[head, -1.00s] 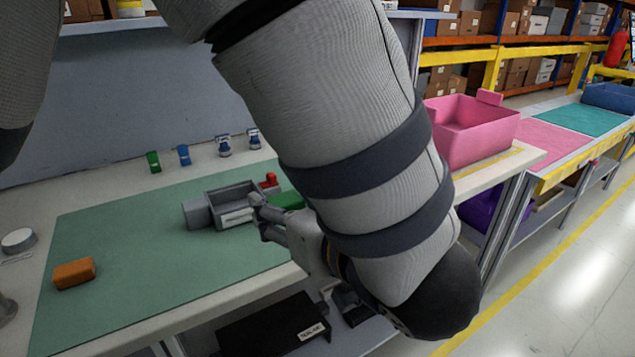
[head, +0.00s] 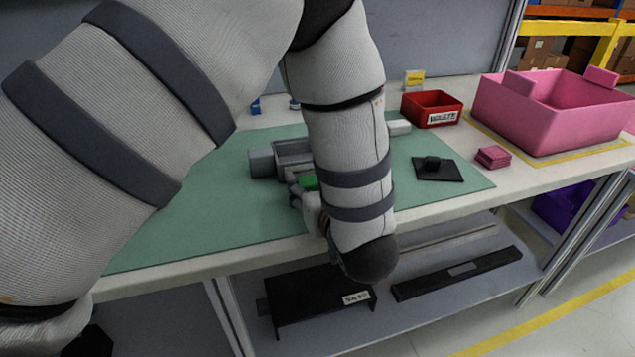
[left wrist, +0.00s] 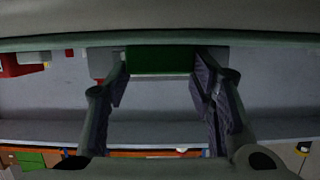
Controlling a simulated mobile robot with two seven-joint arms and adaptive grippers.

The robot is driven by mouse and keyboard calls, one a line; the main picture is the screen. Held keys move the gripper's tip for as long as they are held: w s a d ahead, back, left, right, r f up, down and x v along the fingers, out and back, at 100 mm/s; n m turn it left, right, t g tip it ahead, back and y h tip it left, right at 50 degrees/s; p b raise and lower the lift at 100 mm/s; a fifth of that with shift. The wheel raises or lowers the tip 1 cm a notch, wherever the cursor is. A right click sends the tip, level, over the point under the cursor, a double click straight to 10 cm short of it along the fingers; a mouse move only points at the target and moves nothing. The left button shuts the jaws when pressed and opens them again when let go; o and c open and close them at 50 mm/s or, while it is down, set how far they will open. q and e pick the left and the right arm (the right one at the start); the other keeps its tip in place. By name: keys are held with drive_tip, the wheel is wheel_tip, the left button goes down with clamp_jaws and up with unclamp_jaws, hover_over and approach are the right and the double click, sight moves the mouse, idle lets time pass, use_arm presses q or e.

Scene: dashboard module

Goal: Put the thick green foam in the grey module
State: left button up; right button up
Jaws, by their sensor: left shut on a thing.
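The grey module (head: 262,161) lies on the green mat, partly hidden behind my left forearm. Its open tray part shows beside the arm. My left gripper (head: 303,190) is at the module's near side, shut on a green foam block (head: 309,183). In the left wrist view the green foam (left wrist: 160,59) sits between the two fingers of my left gripper (left wrist: 162,78). I cannot tell whether the foam touches the module. My right gripper does not show.
The green mat (head: 215,215) has free room left of the module. To the right are a black plate with a knob (head: 438,168), a red bin (head: 432,108), pink pieces (head: 493,157) and a large pink bin (head: 545,118). Black parts (head: 320,297) lie on the shelf below.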

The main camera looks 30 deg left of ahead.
use_arm(q)
drive_tip(key=o, duration=0.7)
drive_tip(key=shift+o, duration=0.2)
drive_tip(key=shift+r, duration=0.1)
